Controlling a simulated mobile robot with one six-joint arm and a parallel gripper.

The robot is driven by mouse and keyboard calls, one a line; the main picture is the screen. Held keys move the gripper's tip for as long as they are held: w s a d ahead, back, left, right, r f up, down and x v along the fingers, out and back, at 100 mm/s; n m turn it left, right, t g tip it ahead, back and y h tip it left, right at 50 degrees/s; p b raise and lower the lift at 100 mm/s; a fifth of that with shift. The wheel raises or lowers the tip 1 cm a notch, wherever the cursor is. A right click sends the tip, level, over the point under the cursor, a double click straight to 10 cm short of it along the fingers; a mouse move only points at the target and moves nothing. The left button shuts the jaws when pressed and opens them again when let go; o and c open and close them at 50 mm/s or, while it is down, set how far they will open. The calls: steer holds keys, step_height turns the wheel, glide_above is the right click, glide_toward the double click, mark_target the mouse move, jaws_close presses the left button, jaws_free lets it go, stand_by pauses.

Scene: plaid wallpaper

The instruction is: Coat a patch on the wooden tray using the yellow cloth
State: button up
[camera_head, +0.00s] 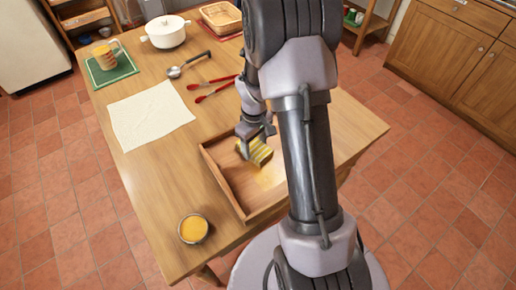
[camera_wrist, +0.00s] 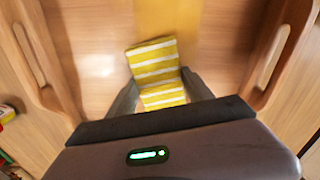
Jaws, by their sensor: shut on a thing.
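The yellow cloth with white stripes (camera_head: 261,152) is held in my gripper (camera_head: 252,142), inside the wooden tray (camera_head: 222,181). In the wrist view the cloth (camera_wrist: 153,62) sticks out between the two fingers (camera_wrist: 160,97), over the tray floor (camera_wrist: 100,50). The fingers are shut on it. A faint yellow patch (camera_wrist: 172,14) shows on the tray floor just beyond the cloth, and in the head view (camera_head: 268,178). I cannot tell whether the cloth touches the floor. My arm hides the tray's right part in the head view.
A bowl of yellow paste (camera_head: 193,229) stands left of the tray near the table's front edge. A white cloth (camera_head: 150,115), ladle (camera_head: 187,65), red-handled tongs (camera_head: 212,88), white pot (camera_head: 166,32), measuring cup (camera_head: 104,55) on a green mat (camera_head: 112,72), and basket (camera_head: 222,18) lie farther back.

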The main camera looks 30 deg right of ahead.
mark_target(267, 154)
steer(key=shift+d, duration=1)
steer(key=shift+s, duration=0.3)
steer(key=shift+s+a+f, duration=0.1)
steer(key=shift+s, duration=1.8)
steer(key=shift+s+a+r+b, duration=0.1)
steer(key=shift+s+r+b, duration=0.1)
steer(key=shift+s, duration=1.75)
steer(key=shift+s+r+b, duration=0.1)
steer(key=shift+s+b, duration=0.1)
steer(key=shift+s, duration=1.75)
step_height(267, 154, up, 6)
steer(key=p, duration=0.5)
